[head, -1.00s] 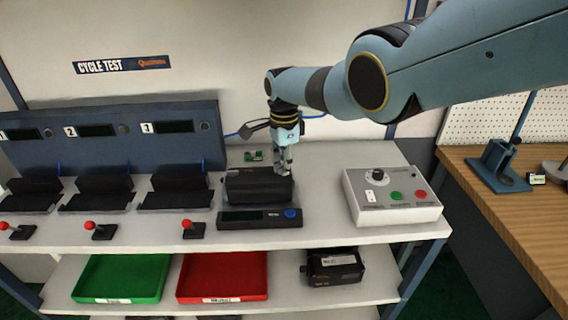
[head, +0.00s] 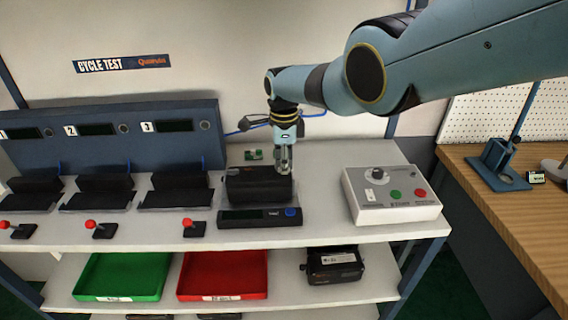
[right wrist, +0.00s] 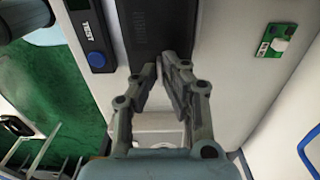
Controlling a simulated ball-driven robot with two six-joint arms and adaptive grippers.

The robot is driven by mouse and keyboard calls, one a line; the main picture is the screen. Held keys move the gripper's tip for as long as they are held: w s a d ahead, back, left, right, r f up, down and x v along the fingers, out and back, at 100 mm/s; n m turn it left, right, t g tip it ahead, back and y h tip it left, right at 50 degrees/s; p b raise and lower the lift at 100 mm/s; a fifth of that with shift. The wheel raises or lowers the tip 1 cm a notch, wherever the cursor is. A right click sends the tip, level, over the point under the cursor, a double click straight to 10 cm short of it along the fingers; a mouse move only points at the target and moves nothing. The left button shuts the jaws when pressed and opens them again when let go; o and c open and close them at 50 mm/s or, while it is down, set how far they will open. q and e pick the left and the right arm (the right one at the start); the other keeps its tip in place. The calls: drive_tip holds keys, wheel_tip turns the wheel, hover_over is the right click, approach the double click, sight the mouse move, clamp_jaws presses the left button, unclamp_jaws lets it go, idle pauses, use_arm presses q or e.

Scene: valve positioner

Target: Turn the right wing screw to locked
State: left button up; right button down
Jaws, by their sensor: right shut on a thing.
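My right gripper (head: 284,168) points down at the right end of a black device (head: 256,187), which sits on a stand with a small display and a blue button. In the right wrist view its fingers (right wrist: 162,66) come together at the edge of the black device (right wrist: 148,28). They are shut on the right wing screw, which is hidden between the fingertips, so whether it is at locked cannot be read. My left gripper is not in view.
A grey control box (head: 391,196) with a knob and green and red buttons stands to the right. A small green circuit board (head: 253,155) lies behind the device. Several black cradles with red-knobbed levers stand to the left. Green (head: 78,291) and red (head: 262,291) trays are on the lower shelf.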

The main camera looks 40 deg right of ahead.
drive_tip(key=c, duration=1.5)
unclamp_jaws()
drive_tip(key=shift+w+r, duration=0.1)
drive_tip(key=shift+r, duration=0.7)
wheel_tip(320, 180, up, 10)
drive_tip(key=shift+r, duration=0.25)
drive_tip(key=shift+f, duration=0.15)
